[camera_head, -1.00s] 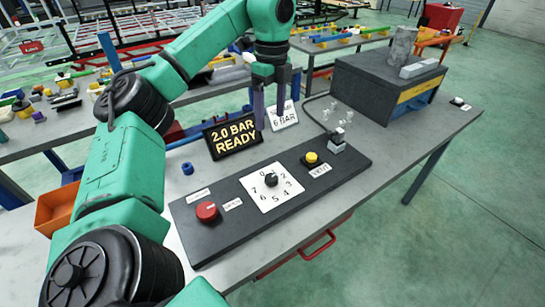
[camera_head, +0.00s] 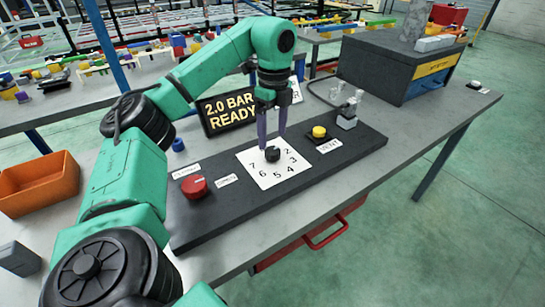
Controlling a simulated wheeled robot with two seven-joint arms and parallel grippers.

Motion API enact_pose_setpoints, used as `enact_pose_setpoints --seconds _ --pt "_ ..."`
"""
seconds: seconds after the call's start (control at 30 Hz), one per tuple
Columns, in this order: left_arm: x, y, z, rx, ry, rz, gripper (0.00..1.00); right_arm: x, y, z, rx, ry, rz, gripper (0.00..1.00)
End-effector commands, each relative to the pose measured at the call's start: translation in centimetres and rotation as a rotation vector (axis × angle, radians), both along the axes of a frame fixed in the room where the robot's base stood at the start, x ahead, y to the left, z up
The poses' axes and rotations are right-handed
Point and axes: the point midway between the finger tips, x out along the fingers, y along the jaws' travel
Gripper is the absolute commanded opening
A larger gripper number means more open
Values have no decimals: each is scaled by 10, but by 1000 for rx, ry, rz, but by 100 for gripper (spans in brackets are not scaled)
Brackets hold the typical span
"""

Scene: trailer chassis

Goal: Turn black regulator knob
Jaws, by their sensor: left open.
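The black regulator knob (camera_head: 272,155) sits in the middle of a white dial plate (camera_head: 267,174) with numbers, on a dark panel (camera_head: 225,210). My left gripper (camera_head: 271,144) points down right above the knob. Its two purple fingers are apart, with their tips at or just above the knob's top. I cannot tell whether they touch it. The fingers and gripper hide the top of the dial. A display (camera_head: 230,111) behind the panel reads "2.0 BAR READY". My right gripper is not in view.
A red button (camera_head: 194,187) is left of the dial and a yellow VENT button (camera_head: 319,132) right of it. Clear fittings (camera_head: 345,108) stand behind. A dark box (camera_head: 395,65) is at the back right. An orange bin (camera_head: 40,184) is at the left.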

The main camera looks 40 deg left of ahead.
Motion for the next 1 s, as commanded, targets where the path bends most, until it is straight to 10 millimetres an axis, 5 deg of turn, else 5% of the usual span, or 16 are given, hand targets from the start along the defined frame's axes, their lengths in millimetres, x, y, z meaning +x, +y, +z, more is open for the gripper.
enact_pose_setpoints --seconds 0.2,0.53,0.73,1.0 --pt "-2 1 -41 2 4 1 82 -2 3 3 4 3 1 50" --pt "-2 0 -49 0 1 0 82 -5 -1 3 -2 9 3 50" --pt "-2 0 -48 0 1 0 5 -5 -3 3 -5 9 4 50" --pt "-2 0 -48 1 2 -15 0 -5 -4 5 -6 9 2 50"
